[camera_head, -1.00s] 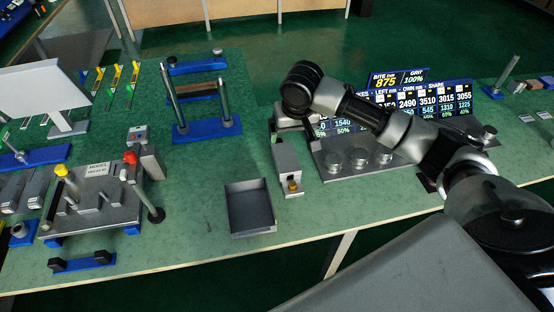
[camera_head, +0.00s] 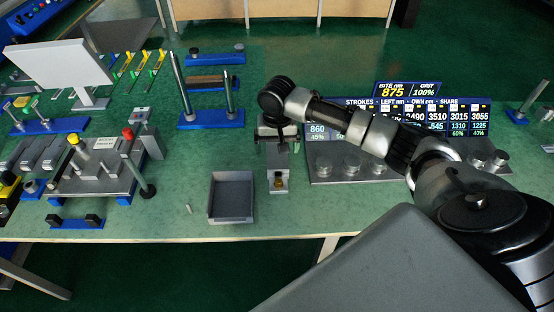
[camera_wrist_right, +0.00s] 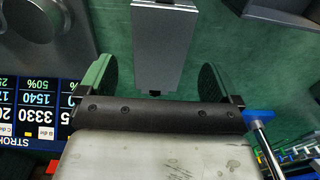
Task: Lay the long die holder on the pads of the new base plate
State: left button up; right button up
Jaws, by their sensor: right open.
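My right gripper (camera_head: 276,133) hangs over the bench at the back end of an upright grey block (camera_head: 278,165) with a brass knob. In the right wrist view its two fingers (camera_wrist_right: 160,85) are apart, with the grey block (camera_wrist_right: 163,50) showing between them; I cannot tell whether they touch it. A long brownish-grey bar (camera_head: 207,82), perhaps the die holder, lies by two posts on a blue stand. My left gripper is out of view.
An open grey tray (camera_head: 232,218) stands left of the block. A press fixture (camera_head: 95,175) with red and yellow knobs is at left. A number display (camera_head: 408,90) and several round metal pieces (camera_head: 351,165) are at right. The front bench strip is mostly clear.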

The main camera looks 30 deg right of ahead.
aim_at(277, 153)
notch_tip(277, 153, down, 4)
jog(key=shift+r, duration=0.1)
jog(key=shift+f, duration=0.5)
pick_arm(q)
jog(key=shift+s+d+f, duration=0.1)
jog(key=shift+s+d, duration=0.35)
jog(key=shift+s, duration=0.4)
pick_arm(e)
jog(key=c, duration=0.5)
jog(key=shift+d, duration=0.1)
jog(key=c, duration=0.9)
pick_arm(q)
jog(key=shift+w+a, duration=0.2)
pick_arm(e)
jog(key=shift+r, duration=0.1)
jog(key=shift+c, duration=1.1)
jog(key=shift+w+r, duration=0.1)
